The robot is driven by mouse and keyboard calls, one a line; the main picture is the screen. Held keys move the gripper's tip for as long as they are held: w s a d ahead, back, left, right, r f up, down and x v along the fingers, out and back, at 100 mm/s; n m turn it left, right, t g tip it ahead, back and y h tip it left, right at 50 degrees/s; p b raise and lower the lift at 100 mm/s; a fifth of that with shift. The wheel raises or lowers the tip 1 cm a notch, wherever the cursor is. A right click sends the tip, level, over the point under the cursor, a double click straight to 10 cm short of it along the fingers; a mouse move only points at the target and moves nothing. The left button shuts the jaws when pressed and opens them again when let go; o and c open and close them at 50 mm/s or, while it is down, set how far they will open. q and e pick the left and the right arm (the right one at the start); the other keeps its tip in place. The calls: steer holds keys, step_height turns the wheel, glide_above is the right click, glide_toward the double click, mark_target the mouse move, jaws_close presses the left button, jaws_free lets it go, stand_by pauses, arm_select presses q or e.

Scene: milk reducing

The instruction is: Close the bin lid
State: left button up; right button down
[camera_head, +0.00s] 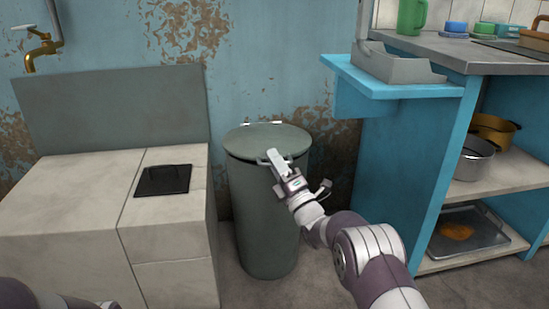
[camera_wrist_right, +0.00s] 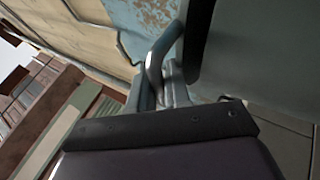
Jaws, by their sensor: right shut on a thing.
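The bin (camera_head: 265,215) is a tall grey-green cylinder standing on the floor between the tiled counter and the blue shelf unit. Its round lid (camera_head: 268,138) lies flat across the top of the bin in the head view. A metal handle (camera_head: 262,161) shows at the lid's front rim. My right gripper (camera_head: 272,158) is at that front rim and shut on the handle. In the right wrist view a curved grey bar, the handle (camera_wrist_right: 158,60), runs down to the fingers (camera_wrist_right: 165,95). My left gripper is out of view.
The tiled counter (camera_head: 75,200) with a black plate (camera_head: 163,180) stands close on the left. The blue shelf unit (camera_head: 430,180), holding pots and a tray (camera_head: 468,232), stands on the right. A wall with peeling paint is close behind the bin.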

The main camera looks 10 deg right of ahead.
steer(key=shift+s+a+f, duration=0.1)
steer(key=shift+s+f, duration=0.05)
steer(key=shift+f, duration=0.5)
steer(key=shift+f, duration=0.15)
